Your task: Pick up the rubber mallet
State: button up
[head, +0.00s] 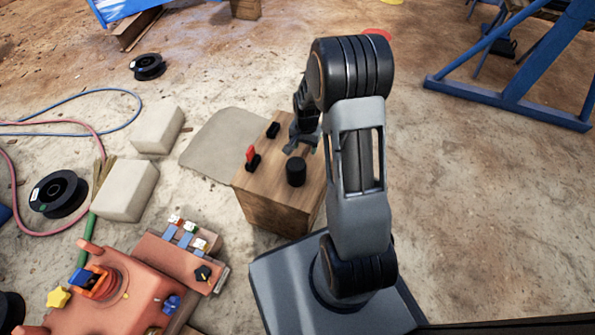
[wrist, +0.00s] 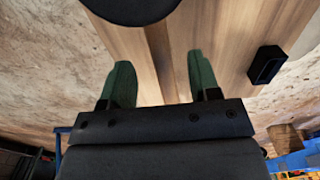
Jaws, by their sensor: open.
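The rubber mallet's black head (head: 296,172) is on top of a wooden box (head: 262,211). In the wrist view the head (wrist: 132,8) is cut off by the top edge. A darker brown strip (wrist: 160,50), which looks like its handle, runs from the head down between my fingers; I cannot clearly make it out in the head view. My gripper (head: 301,147) is over the box top, just beyond the head. In the wrist view my gripper (wrist: 160,76) is open, with a green finger on either side of the strip. Contact cannot be told.
A red piece in a black holder (head: 251,157) and another black holder (head: 273,130) stand on the box. An orange machine (head: 122,295) and pale blocks (head: 126,190) lie to the left. A blue steel frame (head: 510,98) stands at upper right. Ground right of my arm is clear.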

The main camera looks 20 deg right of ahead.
aim_at(305, 151)
notch_tip(305, 151, down, 5)
jog(key=shift+r+b, duration=0.15)
jog(key=shift+b, duration=1.1)
jog(key=shift+r, duration=0.1)
grip_shut()
